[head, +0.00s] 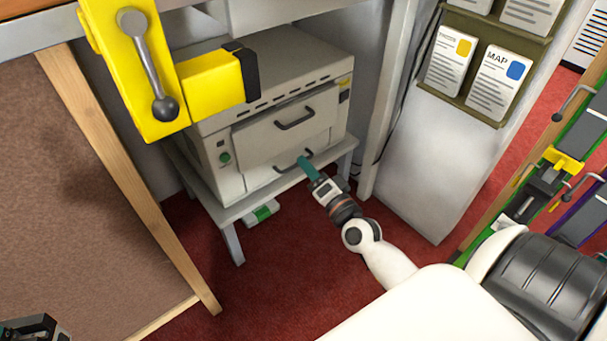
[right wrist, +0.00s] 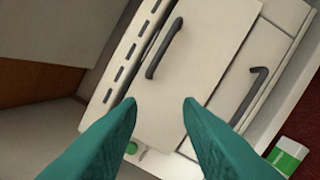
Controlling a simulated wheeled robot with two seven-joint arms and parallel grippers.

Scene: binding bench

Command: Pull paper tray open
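The grey machine (head: 270,90) stands on a low stand, with a wide front panel and handle (head: 295,120) above the paper tray (head: 262,185). The tray looks shut. Its dark handle (head: 293,161) also shows in the right wrist view (right wrist: 252,95). My right gripper (head: 306,165) is by the tray handle in the head view. In the right wrist view its teal fingers (right wrist: 160,104) are apart with nothing between them, and the tray handle lies to their right. A dark part at the lower left corner seems to be my left gripper (head: 35,327); its fingers are unclear.
A yellow clamp-like fixture (head: 135,75) with a grey lever hangs in front of the machine's upper left. A white panel (head: 425,160) with leaflet racks stands to the right. A wood-edged brown board (head: 90,190) is at left. A green and white box (head: 262,212) lies under the stand.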

